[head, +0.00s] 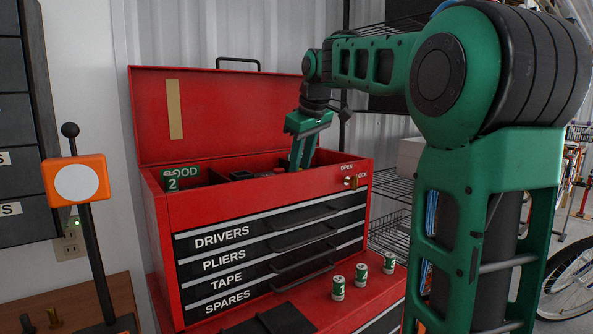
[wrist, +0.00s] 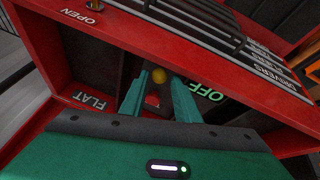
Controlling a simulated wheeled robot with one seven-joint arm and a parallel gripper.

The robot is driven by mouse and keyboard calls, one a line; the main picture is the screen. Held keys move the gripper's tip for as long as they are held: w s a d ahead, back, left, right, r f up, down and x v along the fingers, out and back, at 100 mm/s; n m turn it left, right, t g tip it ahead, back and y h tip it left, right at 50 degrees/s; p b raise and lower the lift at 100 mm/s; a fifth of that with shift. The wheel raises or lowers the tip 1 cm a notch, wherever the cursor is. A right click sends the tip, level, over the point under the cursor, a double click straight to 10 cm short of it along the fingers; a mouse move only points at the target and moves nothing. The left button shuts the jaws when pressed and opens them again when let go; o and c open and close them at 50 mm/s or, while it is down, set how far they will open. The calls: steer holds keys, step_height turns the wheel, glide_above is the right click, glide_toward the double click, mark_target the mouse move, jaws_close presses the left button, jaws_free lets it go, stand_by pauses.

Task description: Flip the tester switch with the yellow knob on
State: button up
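The red tool chest (head: 255,212) stands with its lid up and its top tray open. In the wrist view, the yellow knob (wrist: 159,75) shows inside the tray, between the tips of my gripper's two teal fingers (wrist: 160,82). There are gaps beside the knob, so the fingers look open; contact cannot be told. A lit green "OFF" label (wrist: 203,90) shows just right of the fingers. The switch body and lever are mostly hidden. In the head view, my gripper (head: 301,166) points down into the tray's right part, and the knob is hidden.
A "FLAT" label (wrist: 89,101) marks a neighbouring compartment. A green "GOOD 2" sign (head: 180,178) stands at the tray's left. Three green-and-white batteries (head: 361,275) stand on the ledge below. The raised lid (head: 225,115) is behind my gripper. The tray's red front wall (wrist: 190,45) is close.

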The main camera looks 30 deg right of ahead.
steer(key=shift+x, duration=0.95)
jaws_close()
